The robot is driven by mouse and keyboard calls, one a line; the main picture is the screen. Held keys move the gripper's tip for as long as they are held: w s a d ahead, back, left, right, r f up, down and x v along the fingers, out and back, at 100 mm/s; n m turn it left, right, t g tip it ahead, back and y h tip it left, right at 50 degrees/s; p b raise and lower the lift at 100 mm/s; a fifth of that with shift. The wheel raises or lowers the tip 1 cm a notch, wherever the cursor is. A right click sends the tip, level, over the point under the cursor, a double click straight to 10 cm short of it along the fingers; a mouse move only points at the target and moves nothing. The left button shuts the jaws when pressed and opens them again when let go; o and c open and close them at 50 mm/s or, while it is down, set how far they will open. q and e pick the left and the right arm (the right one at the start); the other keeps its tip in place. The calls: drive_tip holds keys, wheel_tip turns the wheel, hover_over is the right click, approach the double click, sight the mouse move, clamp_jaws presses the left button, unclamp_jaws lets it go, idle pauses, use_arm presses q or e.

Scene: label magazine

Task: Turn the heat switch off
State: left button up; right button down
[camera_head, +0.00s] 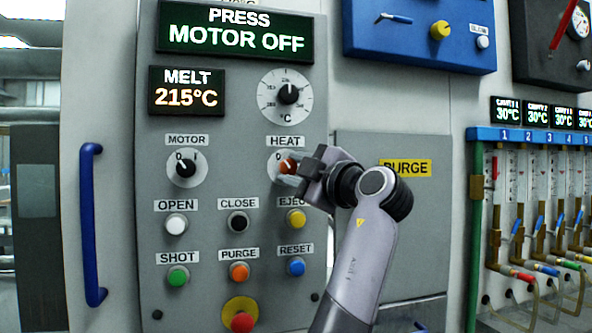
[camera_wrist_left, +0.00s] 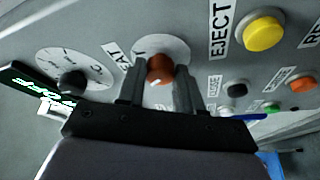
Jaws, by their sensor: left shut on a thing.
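The heat switch is an orange-red knob (camera_head: 287,166) on a round white dial under the HEAT label on the grey press panel. My left gripper (camera_head: 290,180) reaches it from the right and partly covers it and its dial. In the left wrist view the heat switch (camera_wrist_left: 160,68) sits between the two fingers of my left gripper (camera_wrist_left: 160,82), which are shut on it. The direction the knob points is hard to tell. My right gripper is in neither view.
The black MOTOR switch (camera_head: 186,167) is left of the heat switch. The yellow EJECT button (camera_head: 296,218) is just below my fingers. A temperature dial (camera_head: 288,95) is above. The upper display (camera_head: 237,32) reads PRESS MOTOR OFF; the MELT display (camera_head: 186,90) reads 215°C.

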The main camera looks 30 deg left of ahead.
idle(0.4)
use_arm(q)
drive_tip(key=o, duration=1)
drive_tip(key=shift+o, duration=0.2)
drive_tip(key=v, duration=0.7)
drive_tip(key=shift+b, duration=0.45)
drive_tip(key=shift+d, duration=0.1)
